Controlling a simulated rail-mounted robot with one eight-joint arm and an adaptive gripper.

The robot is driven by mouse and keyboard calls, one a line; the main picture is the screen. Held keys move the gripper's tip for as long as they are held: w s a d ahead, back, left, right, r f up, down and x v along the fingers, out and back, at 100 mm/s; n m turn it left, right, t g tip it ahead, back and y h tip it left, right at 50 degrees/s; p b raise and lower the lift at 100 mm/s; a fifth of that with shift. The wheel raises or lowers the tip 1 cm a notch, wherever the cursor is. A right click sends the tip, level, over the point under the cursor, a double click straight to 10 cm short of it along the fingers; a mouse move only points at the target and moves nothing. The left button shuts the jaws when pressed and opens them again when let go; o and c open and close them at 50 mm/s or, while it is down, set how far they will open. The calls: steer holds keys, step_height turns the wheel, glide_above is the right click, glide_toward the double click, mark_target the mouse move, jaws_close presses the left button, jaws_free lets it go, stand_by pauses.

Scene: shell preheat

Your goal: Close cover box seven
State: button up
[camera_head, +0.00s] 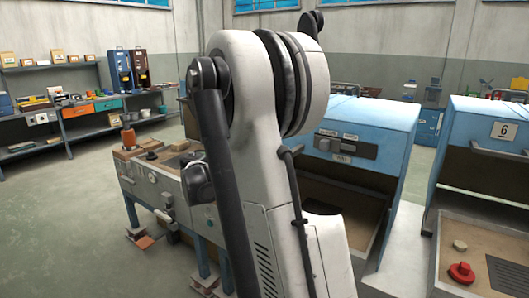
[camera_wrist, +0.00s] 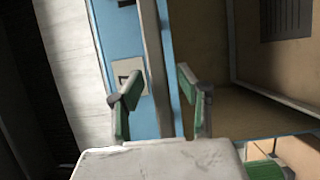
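A blue cover box (camera_head: 365,125) stands behind my arm in the head view, its front open onto a dark brown inside. Its number is hard to read there. In the wrist view, a number plate (camera_wrist: 126,76) on a blue panel (camera_wrist: 112,32) seems to show a 7, partly covered by a finger. My gripper (camera_wrist: 158,88) is open, its green-padded fingers apart on either side of the blue panel's edge. Nothing shows gripped, and contact cannot be told. In the head view my arm hides the gripper and part of the box.
Blue box 6 (camera_head: 485,130) stands open at the right, with a red knob-like part (camera_head: 461,273) inside. A workbench (camera_head: 150,185) with tools is left of my arm. Shelves (camera_head: 60,110) line the far left. The left floor (camera_head: 80,230) is clear.

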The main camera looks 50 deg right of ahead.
steer(key=v, duration=1.2)
stand_by(0.3)
steer(key=s+a+f+n+t+y+p, duration=0.1)
steer(key=s+a+t+y, duration=0.3)
steer(key=a, duration=0.7)
steer(key=s+a+f+n+t+y+p, duration=0.1)
steer(key=s+a+f+t+y+p, duration=0.1)
steer(key=s+a+t+y, duration=0.2)
steer(key=s+a+f+n+t+y+p, duration=0.1)
steer(key=s+a+t+y, duration=0.3)
steer(key=s+a+y, duration=0.5)
steer(key=s+a+f, duration=0.1)
steer(key=s+a, duration=0.1)
steer(key=a, duration=0.7)
steer(key=shift+a+f+p, duration=0.15)
steer(key=shift+a+p, duration=0.2)
steer(key=shift+p, duration=0.05)
